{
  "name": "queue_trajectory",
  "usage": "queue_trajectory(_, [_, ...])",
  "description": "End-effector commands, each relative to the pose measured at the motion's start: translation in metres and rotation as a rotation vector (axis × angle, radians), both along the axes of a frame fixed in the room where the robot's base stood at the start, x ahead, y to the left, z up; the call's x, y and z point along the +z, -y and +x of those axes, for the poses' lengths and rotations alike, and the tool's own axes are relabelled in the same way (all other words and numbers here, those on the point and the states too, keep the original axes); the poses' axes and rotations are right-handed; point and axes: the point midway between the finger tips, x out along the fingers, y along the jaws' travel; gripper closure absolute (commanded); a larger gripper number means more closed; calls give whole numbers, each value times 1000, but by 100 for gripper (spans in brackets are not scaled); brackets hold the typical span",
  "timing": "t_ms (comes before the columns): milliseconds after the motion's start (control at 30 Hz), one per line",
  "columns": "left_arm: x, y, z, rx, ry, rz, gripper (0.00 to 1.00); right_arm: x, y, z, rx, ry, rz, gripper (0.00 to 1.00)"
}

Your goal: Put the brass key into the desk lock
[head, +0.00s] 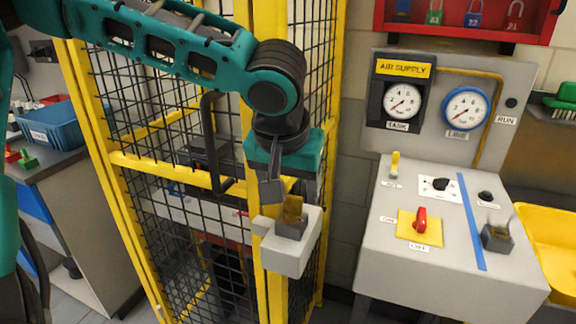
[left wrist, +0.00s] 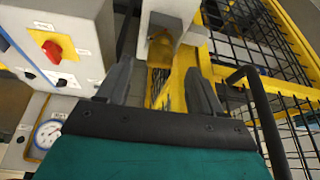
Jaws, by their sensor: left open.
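The brass key (head: 291,211) sits upright in a dark grey holder on a pale grey lock box (head: 287,259) fixed to the yellow fence post. The key also shows in the left wrist view (left wrist: 162,46), just beyond the fingertips. My left gripper (head: 288,188) is open above the key in the head view; its two fingers (left wrist: 160,78) are apart with nothing held between them. A dark grey block (head: 496,239), which looks like the desk lock, stands empty on the right side of the sloped desk. My right gripper is not seen.
The grey desk (head: 393,265) carries a red switch (head: 421,218), black knobs and a small yellow lever (head: 395,164). Yellow-framed mesh fencing (head: 190,183) with a black handle stands beside my arm. A gauge panel (head: 439,140) is behind the desk, a yellow bin (head: 551,246) at right.

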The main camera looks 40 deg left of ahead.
Motion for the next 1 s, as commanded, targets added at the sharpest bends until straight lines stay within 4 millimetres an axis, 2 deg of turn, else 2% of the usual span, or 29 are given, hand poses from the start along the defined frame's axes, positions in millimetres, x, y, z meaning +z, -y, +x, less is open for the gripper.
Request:
queue_trajectory(33, [-11,-1,3,1,-4,-1,34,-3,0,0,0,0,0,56])
queue_trajectory(100, [-21,-3,7,2,-4,-1,34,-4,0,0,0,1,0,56])
queue_trajectory(300, [-39,-6,15,1,-1,0,34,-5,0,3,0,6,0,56])
queue_trajectory(700, [-44,-7,18,0,2,0,35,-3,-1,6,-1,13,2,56])
queue_trajectory(1000, [-43,-7,17,0,2,0,64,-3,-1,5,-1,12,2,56])
